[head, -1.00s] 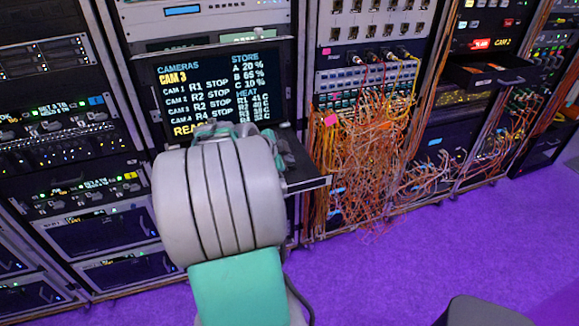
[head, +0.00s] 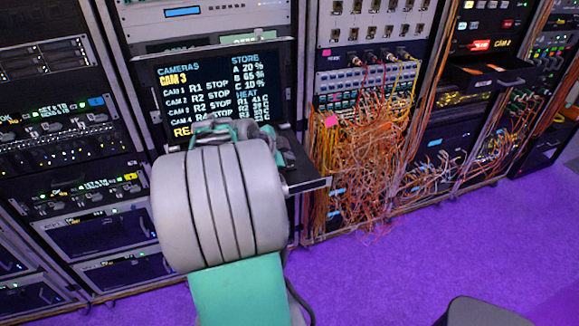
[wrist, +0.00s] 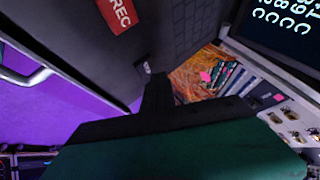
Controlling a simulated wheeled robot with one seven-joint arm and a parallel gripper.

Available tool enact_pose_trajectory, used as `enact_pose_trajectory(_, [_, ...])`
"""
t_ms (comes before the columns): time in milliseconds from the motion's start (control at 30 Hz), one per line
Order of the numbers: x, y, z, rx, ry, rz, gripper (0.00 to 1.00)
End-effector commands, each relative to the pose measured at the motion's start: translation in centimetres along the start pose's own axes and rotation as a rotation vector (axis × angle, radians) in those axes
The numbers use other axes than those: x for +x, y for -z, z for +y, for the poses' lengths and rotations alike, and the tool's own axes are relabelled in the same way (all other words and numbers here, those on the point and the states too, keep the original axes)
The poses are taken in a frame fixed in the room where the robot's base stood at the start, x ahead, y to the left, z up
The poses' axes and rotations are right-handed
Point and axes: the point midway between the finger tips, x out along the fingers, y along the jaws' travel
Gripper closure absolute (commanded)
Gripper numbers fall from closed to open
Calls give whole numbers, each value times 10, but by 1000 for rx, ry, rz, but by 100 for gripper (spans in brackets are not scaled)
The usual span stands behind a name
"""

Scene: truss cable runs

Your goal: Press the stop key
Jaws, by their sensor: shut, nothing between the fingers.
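A dark keyboard tray (wrist: 108,62) fills the upper part of the wrist view, with rows of black keys (wrist: 190,28) and a red REC label (wrist: 117,13). I cannot make out a key marked stop; it may be hidden by my gripper. My gripper (wrist: 148,72) is shut and empty, its dark fingers pointing at the tray's surface close to the keys. I cannot tell whether the tip touches. In the head view my arm hides the fingers and most of the tray. The screen (head: 207,88) above lists CAM 1 to CAM 4, each with STOP.
Orange and yellow patch cables (head: 365,165) hang in a dense tangle right of the tray. An open drawer (head: 490,73) juts out at the upper right. A silver handle (wrist: 28,76) shows at the left in the wrist view.

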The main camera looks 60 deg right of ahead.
Motion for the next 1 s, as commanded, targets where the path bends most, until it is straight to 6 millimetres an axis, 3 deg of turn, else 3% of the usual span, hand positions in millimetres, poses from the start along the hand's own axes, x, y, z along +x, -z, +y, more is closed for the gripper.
enact_pose_trajectory(633, [-35,25,-25,2,1,0,100])
enact_pose_trajectory(1000, [-35,25,-25,1,0,0,100])
